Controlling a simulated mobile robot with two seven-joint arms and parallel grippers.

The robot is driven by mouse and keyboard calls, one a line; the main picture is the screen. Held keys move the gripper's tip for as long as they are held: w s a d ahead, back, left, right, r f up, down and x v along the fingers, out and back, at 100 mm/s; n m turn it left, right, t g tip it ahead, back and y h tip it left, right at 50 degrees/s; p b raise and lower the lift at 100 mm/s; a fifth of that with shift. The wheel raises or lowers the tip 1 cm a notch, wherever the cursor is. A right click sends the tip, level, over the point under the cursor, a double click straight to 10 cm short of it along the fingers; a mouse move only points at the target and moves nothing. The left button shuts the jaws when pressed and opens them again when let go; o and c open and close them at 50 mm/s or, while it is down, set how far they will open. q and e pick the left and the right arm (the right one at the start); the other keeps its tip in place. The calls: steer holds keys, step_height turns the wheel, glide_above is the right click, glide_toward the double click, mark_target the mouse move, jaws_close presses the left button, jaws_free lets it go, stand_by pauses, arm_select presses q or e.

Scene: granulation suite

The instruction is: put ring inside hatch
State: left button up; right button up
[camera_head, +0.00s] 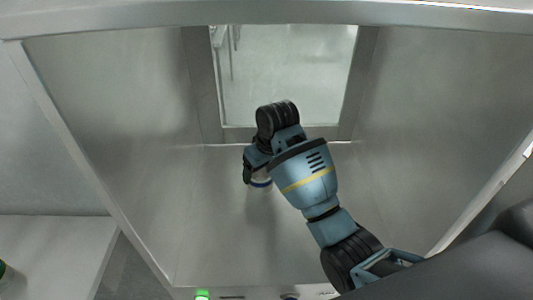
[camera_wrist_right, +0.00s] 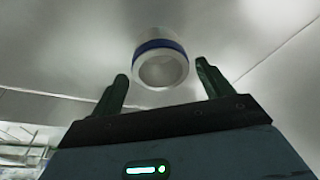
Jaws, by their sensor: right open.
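The hatch (camera_head: 110,100) is an open grey metal box with a window opening in its back wall. My right arm reaches into it from the lower right. My right gripper (camera_head: 250,172) is inside the hatch, partly hidden behind its own wrist. The ring (camera_head: 261,184), white with a blue band, shows just below the gripper, mostly covered. In the right wrist view the ring (camera_wrist_right: 160,50) lies at and just beyond the tips of my right gripper (camera_wrist_right: 162,72). The two fingers are spread, with a gap on each side of the ring. My left gripper does not show.
A pale ledge (camera_head: 45,250) lies outside at lower left. A small green light (camera_head: 202,295) is on the front edge. The floor left of the ring is clear.

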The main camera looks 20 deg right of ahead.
steer(key=v, duration=0.6)
steer(key=shift+d, duration=0.1)
steer(key=shift+v, duration=1.25)
steer(key=shift+f, duration=0.1)
